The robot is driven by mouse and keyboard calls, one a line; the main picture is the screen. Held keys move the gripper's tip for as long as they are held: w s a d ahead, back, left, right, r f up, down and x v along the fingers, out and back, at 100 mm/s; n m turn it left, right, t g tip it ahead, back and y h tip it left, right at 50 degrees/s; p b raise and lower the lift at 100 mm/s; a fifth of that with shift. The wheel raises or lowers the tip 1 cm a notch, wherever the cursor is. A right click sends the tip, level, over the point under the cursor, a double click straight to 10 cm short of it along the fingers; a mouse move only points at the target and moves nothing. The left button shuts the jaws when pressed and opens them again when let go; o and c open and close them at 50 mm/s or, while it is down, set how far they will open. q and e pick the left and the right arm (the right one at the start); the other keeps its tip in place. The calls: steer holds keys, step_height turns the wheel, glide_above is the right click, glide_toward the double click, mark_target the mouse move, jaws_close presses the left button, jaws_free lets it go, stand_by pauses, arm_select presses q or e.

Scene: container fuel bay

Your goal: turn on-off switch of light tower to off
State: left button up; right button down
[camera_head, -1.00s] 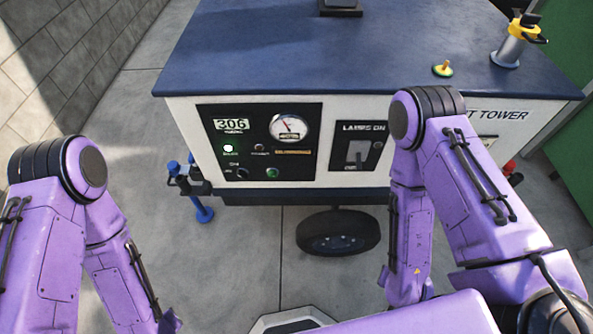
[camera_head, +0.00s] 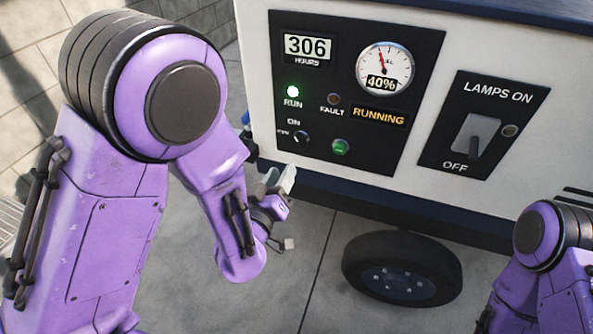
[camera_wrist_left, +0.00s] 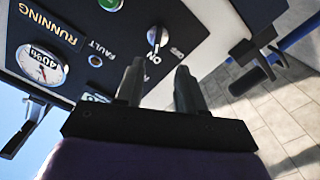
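The light tower's on-off switch (camera_head: 302,137) is a small dark rotary knob with ON and OFF marks, low on the black control panel (camera_head: 405,135). In the left wrist view the knob (camera_wrist_left: 157,38) shows a pale pointer that seems to lie toward ON. The green RUN lamp (camera_head: 292,91) is lit and the display reads RUNNING (camera_head: 378,117). My left gripper (camera_head: 280,179) is below the knob, apart from the panel. In the left wrist view its two fingers (camera_wrist_left: 158,75) are apart with nothing between them. My right gripper is out of view.
A LAMPS ON/OFF rocker switch (camera_head: 474,138) sits on a separate plate to the right. A green button (camera_head: 340,147) is right beside the knob. A wheel (camera_head: 402,268) is under the tower's blue lower edge. Concrete floor lies below.

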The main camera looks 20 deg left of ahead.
mark_target(298, 142)
arm_select(q)
steer(key=w, duration=1)
steer(key=shift+w+d+r+b, duration=0.15)
steer(key=shift+w+d+b, duration=0.1)
steer(key=shift+b, duration=0.15)
steer(key=shift+c, duration=0.3)
jaws_close()
